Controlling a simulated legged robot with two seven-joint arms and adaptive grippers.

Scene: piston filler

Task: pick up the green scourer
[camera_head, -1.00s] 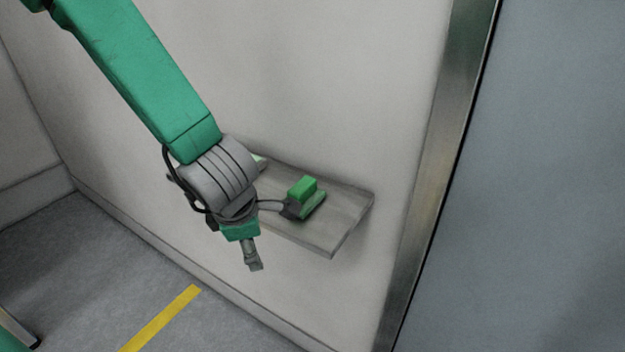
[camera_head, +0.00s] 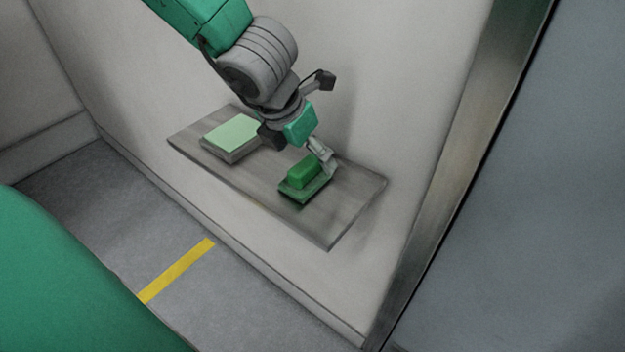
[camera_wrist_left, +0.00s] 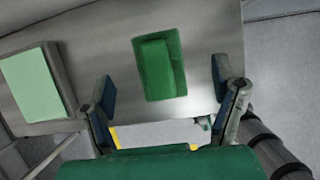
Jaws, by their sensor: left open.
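The green scourer (camera_head: 304,178) is a dark green pad with a brighter raised block on top. It lies on a grey wall shelf (camera_head: 345,205), right of the shelf's middle. My left gripper (camera_head: 326,158) is just behind the scourer in the head view, with its fingers close to it. In the left wrist view the scourer (camera_wrist_left: 160,65) lies ahead of and between the two spread fingers, which are open and empty. I cannot tell whether a finger touches it. My right gripper is not in view; a large green part of my own body fills the lower left.
A pale green pad on a grey base (camera_head: 230,135) sits on the shelf's left part. The wall stands behind the shelf and a metal door frame (camera_head: 455,170) is to its right. The shelf's right end is clear. A yellow strip (camera_head: 177,270) marks the floor below.

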